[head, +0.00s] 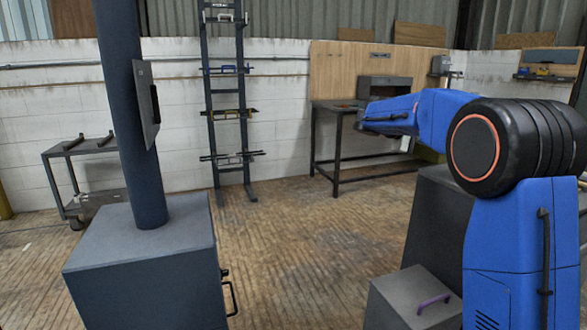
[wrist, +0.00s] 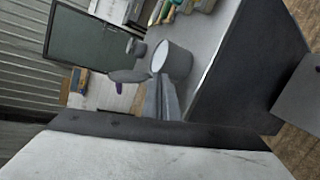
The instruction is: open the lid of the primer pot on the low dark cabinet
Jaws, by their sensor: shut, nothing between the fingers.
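In the wrist view, tilted on its side, a grey pot (wrist: 178,63) stands on the light grey top (wrist: 207,48) of a low dark cabinet (wrist: 243,75). A pale round face shows at its mouth end. A thin grey disc (wrist: 128,76) with a purple bit (wrist: 119,88) lies just off that end. It looks like the lid standing away from the mouth, but I cannot tell for sure or see how it joins the pot. My gripper (wrist: 160,82) is shut and empty, its fingers close to the pot and disc; contact is unclear. The pot is not seen in the head view.
Bottles and small items (wrist: 172,10) stand farther along the cabinet top. A dark panel (wrist: 92,35) is behind. The middle floor is clear.

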